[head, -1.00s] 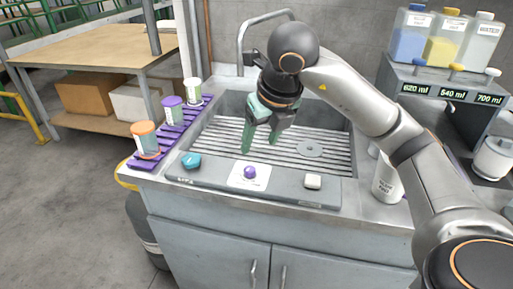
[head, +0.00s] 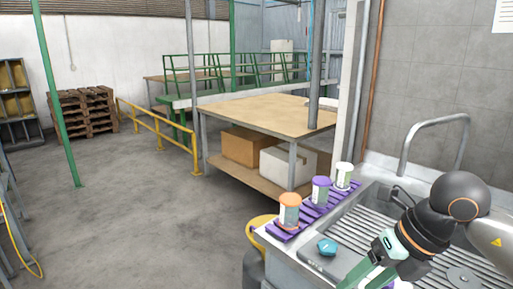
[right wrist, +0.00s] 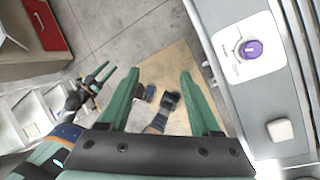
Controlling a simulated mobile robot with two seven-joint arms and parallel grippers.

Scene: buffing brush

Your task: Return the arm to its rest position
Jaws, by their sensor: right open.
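My right arm comes in at the lower right of the head view, over the sink. Its gripper (head: 372,279) points down to the left near the sink's front edge, partly cut off by the frame. In the right wrist view the green fingers of this gripper (right wrist: 160,75) are spread apart with nothing between them. A second green-fingered gripper (right wrist: 100,77), which appears to be my left one, shows small at the left of that view; its jaw state is unclear. My left arm is outside the head view.
The sink (head: 352,222) has a purple rack (head: 310,212) with orange-, purple- and white-lidded jars. A teal knob (head: 327,247) sits on its front ledge; a purple knob (right wrist: 251,49) shows beside my right gripper. A wooden table (head: 265,113) stands behind.

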